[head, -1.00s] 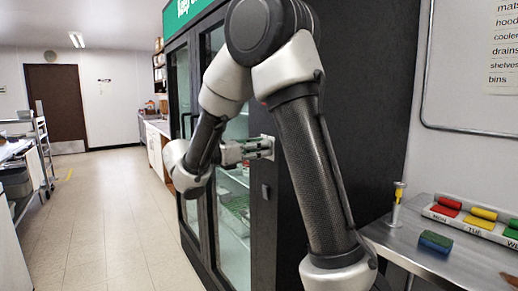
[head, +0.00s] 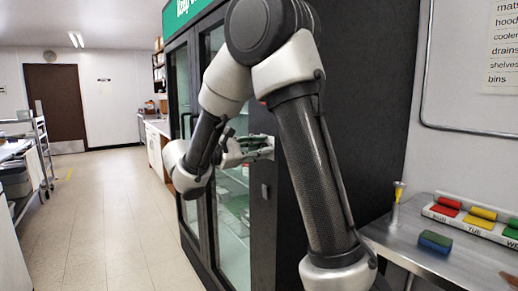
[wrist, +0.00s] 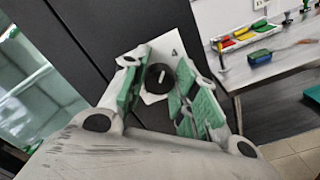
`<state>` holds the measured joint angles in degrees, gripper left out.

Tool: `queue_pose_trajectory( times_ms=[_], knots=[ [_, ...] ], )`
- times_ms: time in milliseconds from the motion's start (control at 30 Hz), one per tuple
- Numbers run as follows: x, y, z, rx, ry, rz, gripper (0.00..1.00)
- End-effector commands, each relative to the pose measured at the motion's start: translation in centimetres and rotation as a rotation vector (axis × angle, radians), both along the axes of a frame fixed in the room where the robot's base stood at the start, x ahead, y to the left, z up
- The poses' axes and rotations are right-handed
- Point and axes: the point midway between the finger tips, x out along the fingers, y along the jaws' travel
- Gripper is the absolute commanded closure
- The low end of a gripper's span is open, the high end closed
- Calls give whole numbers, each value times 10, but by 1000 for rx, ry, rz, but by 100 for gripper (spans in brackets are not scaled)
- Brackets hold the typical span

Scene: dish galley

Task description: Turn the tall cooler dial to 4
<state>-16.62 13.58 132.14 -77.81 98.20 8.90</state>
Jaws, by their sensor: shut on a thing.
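The tall cooler (head: 345,110) is a black cabinet with glass doors and a green sign on top. Its dial (wrist: 158,78) is a round black knob with a short white mark, on a white plate on the dark cabinet face. The figure 4 shows on the plate up and right of the knob, and the mark points up and slightly right, roughly towards it. My gripper (wrist: 156,86) is shut on the dial, its green-padded fingers on either side. In the head view my gripper (head: 262,148) is at the cooler's front edge; the dial is hidden there.
A rack cart (head: 42,140) is at far left. The aisle floor is clear.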

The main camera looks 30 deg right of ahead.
Motion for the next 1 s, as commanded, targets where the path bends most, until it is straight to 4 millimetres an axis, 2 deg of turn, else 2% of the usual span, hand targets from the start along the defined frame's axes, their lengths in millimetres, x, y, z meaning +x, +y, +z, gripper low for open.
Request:
queue_pose_trajectory(
  times_ms=[400,1000],
  knots=[
    [-1,0,-1,9,-247,1,95],
    [-1,0,-2,12,-309,0,95]
  ],
)
